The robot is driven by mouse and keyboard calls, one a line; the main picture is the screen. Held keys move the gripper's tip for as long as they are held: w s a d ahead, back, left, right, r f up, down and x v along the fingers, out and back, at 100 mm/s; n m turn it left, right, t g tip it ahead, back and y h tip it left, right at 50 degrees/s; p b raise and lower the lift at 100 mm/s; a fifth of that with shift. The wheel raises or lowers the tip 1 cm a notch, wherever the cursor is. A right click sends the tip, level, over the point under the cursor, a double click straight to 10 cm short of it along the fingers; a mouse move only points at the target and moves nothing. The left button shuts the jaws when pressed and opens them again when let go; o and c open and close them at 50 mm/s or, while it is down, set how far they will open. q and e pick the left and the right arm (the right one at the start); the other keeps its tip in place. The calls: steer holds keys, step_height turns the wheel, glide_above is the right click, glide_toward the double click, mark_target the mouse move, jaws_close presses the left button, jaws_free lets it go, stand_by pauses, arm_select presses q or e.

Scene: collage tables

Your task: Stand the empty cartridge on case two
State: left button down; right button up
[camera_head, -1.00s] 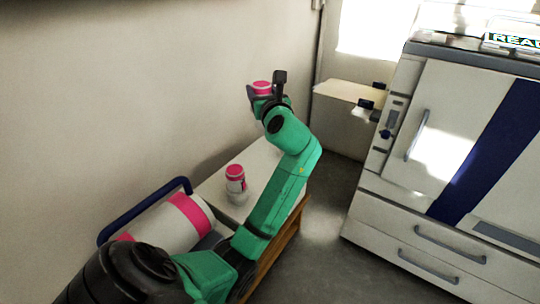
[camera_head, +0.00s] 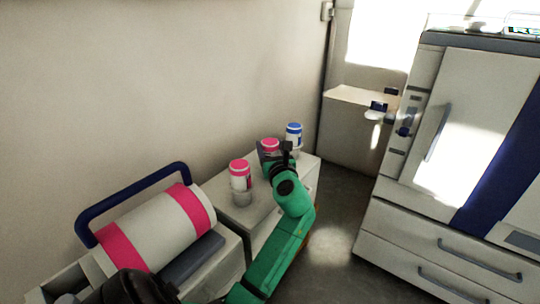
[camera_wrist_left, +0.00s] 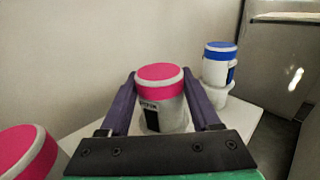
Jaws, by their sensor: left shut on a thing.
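My left gripper (camera_head: 275,150) is shut on a pink-lidded cartridge (camera_head: 269,145), which is upright between the fingers. The left wrist view shows this cartridge (camera_wrist_left: 161,92) with a pink band, a dark label and a pale lower part. It is over or on the far part of a white top; I cannot tell whether its base touches. A second pink-lidded cartridge (camera_head: 240,170) stands on a pale round holder (camera_head: 239,197), nearer me. A blue-lidded cartridge (camera_head: 294,131) stands just beyond my gripper, on a pale base (camera_wrist_left: 214,93). No case number is readable. My right gripper is out of view.
The white top (camera_head: 229,211) runs along the wall. A large white and pink cylinder (camera_head: 155,232) with a blue handle (camera_head: 130,196) lies at the left. A white machine (camera_head: 440,180) with drawers stands at the right. A pale shelf (camera_head: 355,95) is at the back.

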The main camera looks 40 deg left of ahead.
arm_select(q)
steer(key=c, duration=0.5)
jaws_free()
steer(key=shift+f, duration=0.15)
steer(key=o, duration=0.4)
steer(key=p+v, duration=0.3)
steer(key=v, duration=0.9)
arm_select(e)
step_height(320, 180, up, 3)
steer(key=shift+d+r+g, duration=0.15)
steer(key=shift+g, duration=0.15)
